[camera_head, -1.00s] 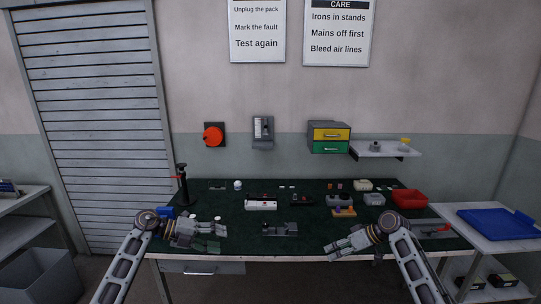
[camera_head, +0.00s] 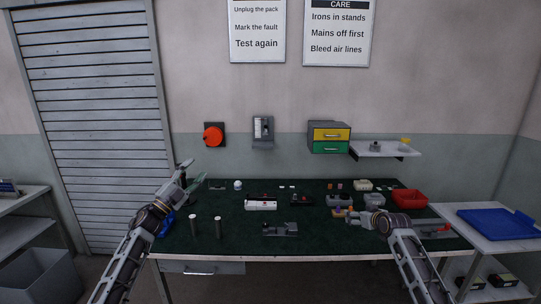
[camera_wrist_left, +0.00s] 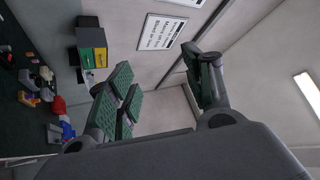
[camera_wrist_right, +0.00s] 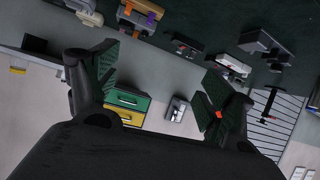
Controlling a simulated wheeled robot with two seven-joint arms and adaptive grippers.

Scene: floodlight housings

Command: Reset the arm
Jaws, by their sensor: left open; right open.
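My left gripper (camera_head: 194,171) is raised near the left end of the green-topped workbench, pointing up and away. In the left wrist view its green-padded fingers (camera_wrist_left: 162,90) stand wide apart with nothing between them. My right gripper (camera_head: 352,216) is over the right part of the bench, pointing inward to the left, close to the orange-and-purple item in the head view. In the right wrist view its fingers (camera_wrist_right: 158,88) are apart and empty. Parts of the small items beside it are hidden behind it.
A drawer unit (camera_head: 329,137) and shelf (camera_head: 385,148) hang behind. A blue tray (camera_head: 497,223) stands right.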

